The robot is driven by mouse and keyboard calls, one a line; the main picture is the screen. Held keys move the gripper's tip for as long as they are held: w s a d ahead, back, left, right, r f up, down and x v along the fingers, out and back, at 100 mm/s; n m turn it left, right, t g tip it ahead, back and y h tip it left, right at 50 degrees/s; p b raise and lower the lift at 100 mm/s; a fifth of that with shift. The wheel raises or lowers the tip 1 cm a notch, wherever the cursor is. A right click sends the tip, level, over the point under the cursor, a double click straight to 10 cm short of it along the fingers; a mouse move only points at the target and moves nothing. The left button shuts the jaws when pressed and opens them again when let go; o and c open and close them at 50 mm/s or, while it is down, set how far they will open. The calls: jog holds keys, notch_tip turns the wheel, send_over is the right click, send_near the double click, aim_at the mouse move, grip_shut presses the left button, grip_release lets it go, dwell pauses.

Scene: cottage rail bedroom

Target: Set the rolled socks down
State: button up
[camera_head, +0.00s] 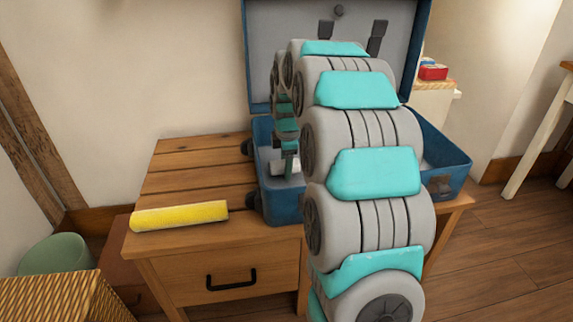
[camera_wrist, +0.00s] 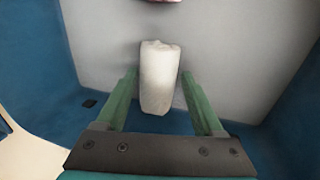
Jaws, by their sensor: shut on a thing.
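The rolled socks (camera_wrist: 159,78) are a whitish roll, upright in the wrist view, between the two green fingers of my gripper (camera_wrist: 159,80). My gripper is shut on them. They are over the grey inside of the open blue suitcase (camera_wrist: 85,55). I cannot tell whether the roll touches the suitcase floor. In the head view the suitcase (camera_head: 283,208) stands on the wooden bench with its lid up, and my gripper (camera_head: 287,168) reaches down inside its left part. My arm hides much of the suitcase there.
A yellow roll (camera_head: 180,216) lies on the wooden bench (camera_head: 190,180), left of the suitcase. A reddish thing (camera_wrist: 160,1) shows at the top edge of the wrist view. A wicker basket (camera_head: 60,298) and a green bowl (camera_head: 55,254) are at the lower left. Bench slats behind the yellow roll are clear.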

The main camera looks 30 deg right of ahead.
jog(key=shift+f, duration=0.35)
jog(key=o, duration=1.3)
jog(key=shift+o, duration=0.2)
jog(key=v, duration=1.2)
jog(key=shift+r, duration=0.15)
